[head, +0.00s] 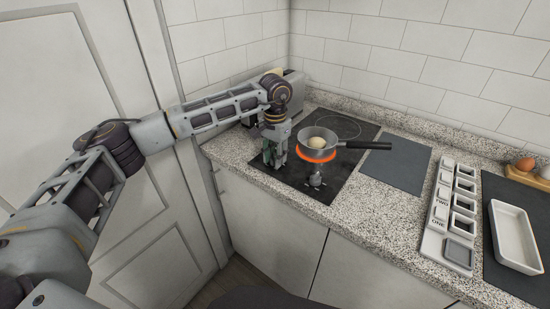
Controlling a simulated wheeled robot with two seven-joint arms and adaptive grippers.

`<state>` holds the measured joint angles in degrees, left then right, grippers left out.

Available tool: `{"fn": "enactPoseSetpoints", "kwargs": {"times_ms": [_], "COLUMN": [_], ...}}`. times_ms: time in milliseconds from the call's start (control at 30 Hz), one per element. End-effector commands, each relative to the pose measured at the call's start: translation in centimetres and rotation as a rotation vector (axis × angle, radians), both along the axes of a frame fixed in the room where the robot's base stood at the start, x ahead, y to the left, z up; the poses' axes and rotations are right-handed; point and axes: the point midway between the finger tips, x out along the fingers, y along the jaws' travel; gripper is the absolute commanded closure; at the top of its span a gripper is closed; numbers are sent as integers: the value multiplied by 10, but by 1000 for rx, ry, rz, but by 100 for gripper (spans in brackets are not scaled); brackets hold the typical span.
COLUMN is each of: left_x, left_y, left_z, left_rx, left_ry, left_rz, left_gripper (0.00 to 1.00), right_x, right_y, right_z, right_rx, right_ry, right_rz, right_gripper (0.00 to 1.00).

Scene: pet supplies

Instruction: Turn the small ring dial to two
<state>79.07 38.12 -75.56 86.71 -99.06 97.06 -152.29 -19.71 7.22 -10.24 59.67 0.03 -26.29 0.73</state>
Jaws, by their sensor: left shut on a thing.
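A black hob (345,158) is set in the speckled counter. A dial (316,180) shows at its front edge, below the glowing orange ring (316,155). My left gripper (274,163) is down at the hob's front left, left of that dial. It is shut on what looks like another dial, which the fingers hide, so its setting cannot be read. A grey pan (333,144) with a pale round thing (317,142) in it stands over the glowing ring. A second ring outline (340,127) lies behind, unlit. My right gripper is not in view.
A toaster (294,88) stands behind my left wrist. A grey mat (395,165) lies bare right of the hob, under the pan handle's side. Further right are a white rack (432,245) marked ONE and TWO, a white tray (516,238), and eggs (525,163) in a holder.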

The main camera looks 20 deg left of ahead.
Motion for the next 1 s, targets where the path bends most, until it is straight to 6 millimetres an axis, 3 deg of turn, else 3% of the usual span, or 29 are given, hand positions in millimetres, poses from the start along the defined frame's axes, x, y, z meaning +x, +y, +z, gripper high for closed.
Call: {"fn": "enactPoseSetpoints", "kwargs": {"times_ms": [267, 733, 767, 900, 1000], "left_x": [1, 1, 1, 1, 1], "left_y": [0, 0, 0, 0, 0], "left_z": [2, 2, 2, 2, 1], "left_rx": [-1, -1, -1, 0, -1], "left_ry": [-6, -6, -6, -4, -3], "left_rz": [-86, -99, -99, -99, -99], "left_gripper": [94, 94, 66, 48, 48], "right_x": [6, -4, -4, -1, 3], "right_y": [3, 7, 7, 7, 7], "right_z": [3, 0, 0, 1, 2], "right_rx": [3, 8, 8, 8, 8], "right_ry": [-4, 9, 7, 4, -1], "right_rz": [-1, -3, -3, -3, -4], "right_gripper": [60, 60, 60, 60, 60]}}
